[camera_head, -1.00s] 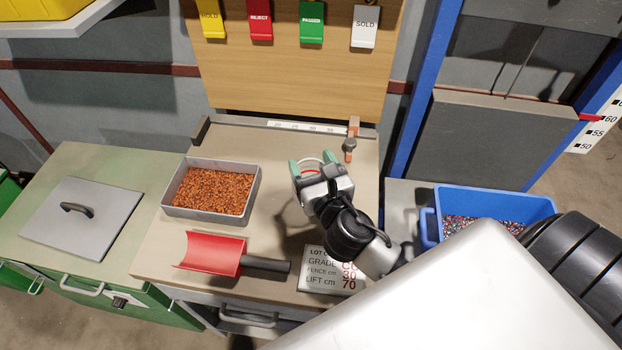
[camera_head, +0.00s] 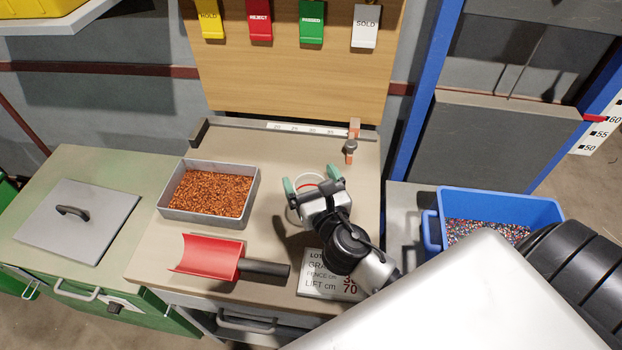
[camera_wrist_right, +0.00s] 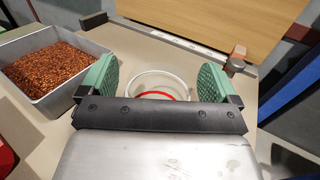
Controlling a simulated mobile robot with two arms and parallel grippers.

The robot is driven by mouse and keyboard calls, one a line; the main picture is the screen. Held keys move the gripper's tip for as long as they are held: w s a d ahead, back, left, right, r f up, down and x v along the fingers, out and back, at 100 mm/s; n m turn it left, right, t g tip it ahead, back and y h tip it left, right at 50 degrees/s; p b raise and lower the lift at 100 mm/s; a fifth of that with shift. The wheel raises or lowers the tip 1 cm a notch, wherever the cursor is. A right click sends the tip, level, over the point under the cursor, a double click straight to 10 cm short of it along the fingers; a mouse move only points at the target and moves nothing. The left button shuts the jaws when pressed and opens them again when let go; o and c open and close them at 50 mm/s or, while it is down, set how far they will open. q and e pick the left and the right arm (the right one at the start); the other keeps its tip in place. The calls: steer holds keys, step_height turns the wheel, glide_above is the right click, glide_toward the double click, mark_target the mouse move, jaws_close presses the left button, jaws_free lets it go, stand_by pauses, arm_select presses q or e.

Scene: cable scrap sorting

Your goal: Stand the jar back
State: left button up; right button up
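The jar (camera_head: 306,183) is a clear, pale round vessel with a red ring. It looks upright on the bench top, right of the tray of copper granules. My right gripper (camera_head: 312,180) is around the jar with its green-padded fingers spread. In the right wrist view the jar (camera_wrist_right: 158,84) lies between the two pads, with a visible gap on each side. The gripper body hides the jar's near side and base. My left gripper is not in view.
The grey tray (camera_head: 165,212) of copper granules and a red scoop (camera_head: 208,257) lie left of the jar. A lot card (camera_head: 318,287) lies in front, partly under my arm. A fence with a scale (camera_head: 300,127) runs along the back. A blue bin (camera_head: 500,200) stands right.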

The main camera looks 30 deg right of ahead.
steer(key=s, duration=0.4)
steer(key=s+a+b, duration=0.1)
steer(key=s, duration=0.3)
steer(key=s+b, duration=0.1)
steer(key=s, duration=0.3)
steer(key=shift+a+r, duration=0.15)
steer(key=shift+a, duration=0.1)
stand_by(0.3)
